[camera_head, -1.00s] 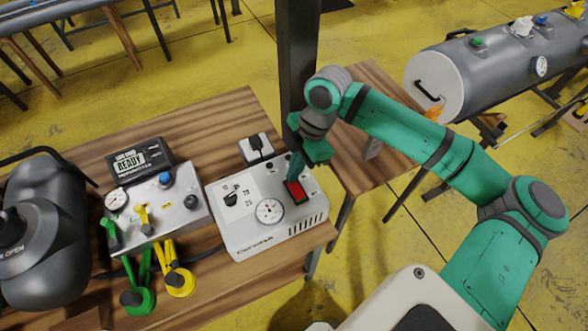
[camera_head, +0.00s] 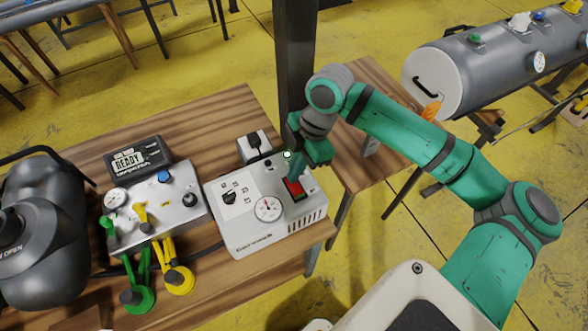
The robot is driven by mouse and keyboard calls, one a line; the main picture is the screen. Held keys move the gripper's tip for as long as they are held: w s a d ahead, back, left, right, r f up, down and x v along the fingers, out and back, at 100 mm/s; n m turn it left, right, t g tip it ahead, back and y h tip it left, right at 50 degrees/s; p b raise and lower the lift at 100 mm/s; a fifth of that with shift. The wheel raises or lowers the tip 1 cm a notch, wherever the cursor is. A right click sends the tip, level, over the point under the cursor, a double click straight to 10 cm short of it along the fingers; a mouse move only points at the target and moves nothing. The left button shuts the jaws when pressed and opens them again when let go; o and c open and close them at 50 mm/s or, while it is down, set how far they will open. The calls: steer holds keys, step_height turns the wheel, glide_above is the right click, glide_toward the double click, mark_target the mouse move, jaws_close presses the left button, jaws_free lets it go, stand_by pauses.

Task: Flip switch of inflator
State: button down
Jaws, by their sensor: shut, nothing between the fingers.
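The inflator (camera_head: 265,236) is a white box with a dial gauge (camera_head: 268,208) and a black knob (camera_head: 230,197) on top. It stands on the wooden table. Its red rocker switch (camera_head: 296,190) is on the right of the top face. A small green light (camera_head: 287,155) glows just above the switch. My gripper (camera_head: 296,170) is green and shut, with nothing in it. Its fingertips are at the far end of the switch and partly hide it; I cannot tell whether they touch.
Left of the inflator are a grey control box (camera_head: 165,213) with valves, a display reading READY (camera_head: 138,158), and green and yellow hose fittings (camera_head: 178,280). A dark post (camera_head: 296,60) rises behind my gripper. A grey cylinder tank (camera_head: 490,70) lies at upper right.

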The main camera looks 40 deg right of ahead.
steer(key=shift+w+r, duration=0.1)
steer(key=shift+r, duration=0.2)
steer(key=w+v, duration=0.2)
steer(key=v, duration=1.1)
steer(key=shift+r, duration=0.15)
steer(key=shift+w+a, duration=0.1)
steer(key=shift+a, duration=0.05)
steer(key=shift+w, duration=0.1)
